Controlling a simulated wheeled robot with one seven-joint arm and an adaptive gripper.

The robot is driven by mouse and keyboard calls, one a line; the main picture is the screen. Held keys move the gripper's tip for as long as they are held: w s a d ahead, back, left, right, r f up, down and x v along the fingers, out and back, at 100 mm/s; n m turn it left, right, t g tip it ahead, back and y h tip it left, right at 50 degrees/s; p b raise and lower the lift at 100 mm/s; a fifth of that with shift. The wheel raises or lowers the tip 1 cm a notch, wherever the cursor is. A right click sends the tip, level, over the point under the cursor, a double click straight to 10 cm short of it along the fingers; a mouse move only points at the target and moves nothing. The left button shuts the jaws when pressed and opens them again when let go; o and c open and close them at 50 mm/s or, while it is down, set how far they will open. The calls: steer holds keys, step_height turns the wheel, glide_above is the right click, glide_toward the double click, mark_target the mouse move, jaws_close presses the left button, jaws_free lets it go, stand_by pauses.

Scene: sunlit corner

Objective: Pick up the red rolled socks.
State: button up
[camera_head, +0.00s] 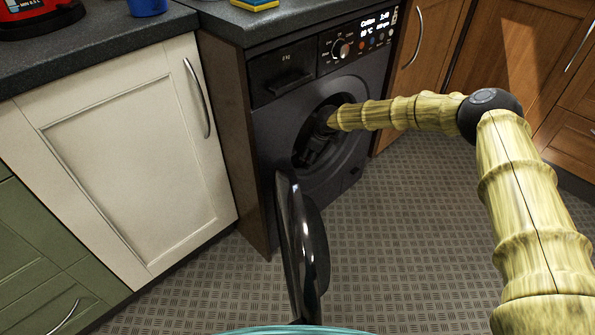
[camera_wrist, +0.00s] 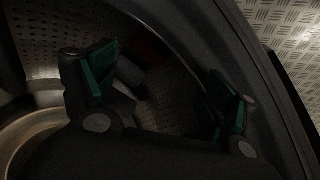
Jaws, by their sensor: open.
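A dark red patch, likely the red rolled socks (camera_wrist: 149,44), shows dimly in the wrist view inside the washing machine drum, beyond and between my fingers. Shadow hides its full outline. My gripper (camera_wrist: 160,72) is open, with green-padded fingers spread apart and nothing visibly held between them. In the head view my gripper (camera_head: 312,152) reaches into the round opening of the black washing machine (camera_head: 283,122). The socks cannot be made out in the head view.
The machine's round door (camera_head: 303,240) hangs open toward the front. A greyish thing (camera_wrist: 130,72) lies near the red patch by the perforated drum wall (camera_wrist: 75,28). The opening's rim (camera_wrist: 235,45) curves close beside my gripper. The patterned floor (camera_head: 405,225) is clear.

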steer(key=shift+w+a+f+m+b, duration=0.45)
steer(key=shift+w+f+m+b, duration=0.45)
steer(key=shift+f, duration=0.55)
steer(key=shift+w+a+f+m+b, duration=0.45)
steer(key=shift+w+f+b, duration=0.2)
steer(key=shift+f+b, duration=0.6)
steer(key=shift+w+a+f+m+b, duration=0.4)
steer(key=shift+w+f+m+b, duration=0.35)
steer(key=shift+f, duration=0.85)
steer(key=c, duration=0.9)
